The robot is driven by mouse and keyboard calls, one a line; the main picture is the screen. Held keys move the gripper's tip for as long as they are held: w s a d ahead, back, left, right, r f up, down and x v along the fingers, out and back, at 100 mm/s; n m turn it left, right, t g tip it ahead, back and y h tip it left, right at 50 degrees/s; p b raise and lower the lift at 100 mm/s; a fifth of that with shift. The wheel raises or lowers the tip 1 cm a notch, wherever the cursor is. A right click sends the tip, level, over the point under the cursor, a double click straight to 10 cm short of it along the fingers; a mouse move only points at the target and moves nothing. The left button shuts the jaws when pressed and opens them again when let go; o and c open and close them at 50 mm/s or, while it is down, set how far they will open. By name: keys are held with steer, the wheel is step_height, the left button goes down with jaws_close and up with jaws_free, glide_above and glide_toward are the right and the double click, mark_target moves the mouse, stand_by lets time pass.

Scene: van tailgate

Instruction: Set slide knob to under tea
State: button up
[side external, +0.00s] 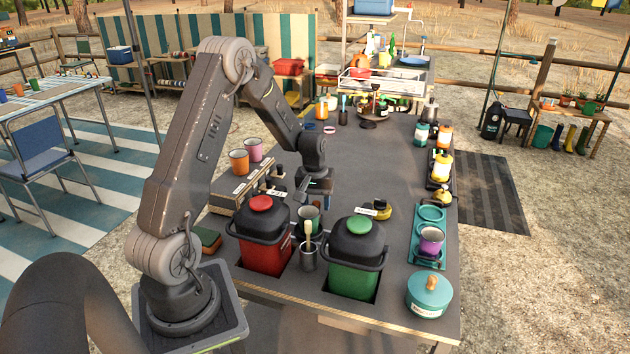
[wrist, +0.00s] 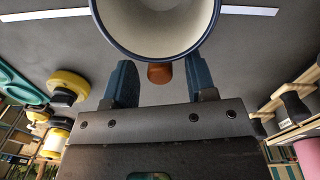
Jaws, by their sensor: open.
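My gripper (side external: 312,190) is low over the grey worktop (side external: 355,165), pointing down behind a green cup (side external: 312,213). In the wrist view its two dark blue fingers (wrist: 160,82) are apart. A small orange-brown piece (wrist: 160,73) shows between them, close to a pale round vessel with a dark blue rim (wrist: 158,25). It may be the slide knob, but I cannot tell; most of it is hidden. White label strips lie on either side in the wrist view, one on the left (wrist: 45,15) and one on the right (wrist: 250,10). Their text is unreadable, so I cannot tell which says tea.
A red bin with a black lid (side external: 262,250) and a green bin (side external: 354,275) stand at the front edge. A metal holder with a wooden-handled tool (side external: 308,257) is between them. A yellow-and-black item (side external: 379,210) sits right of my gripper. The middle worktop is clear.

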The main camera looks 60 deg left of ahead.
step_height(320, 180, up, 12)
steer(key=shift+s+a, duration=0.2)
steer(key=shift+s, duration=0.05)
steer(key=shift+r, duration=0.1)
steer(key=w+a+f+n+g+h, duration=0.2)
steer(key=a+n+h, duration=0.2)
steer(key=a, duration=0.1)
steer(key=x, duration=1.3)
steer(key=shift+w+d+f, duration=0.2)
steer(key=shift+d+f, duration=0.05)
steer(key=shift+f, duration=0.1)
steer(key=shift+c, duration=0.3)
jaws_close()
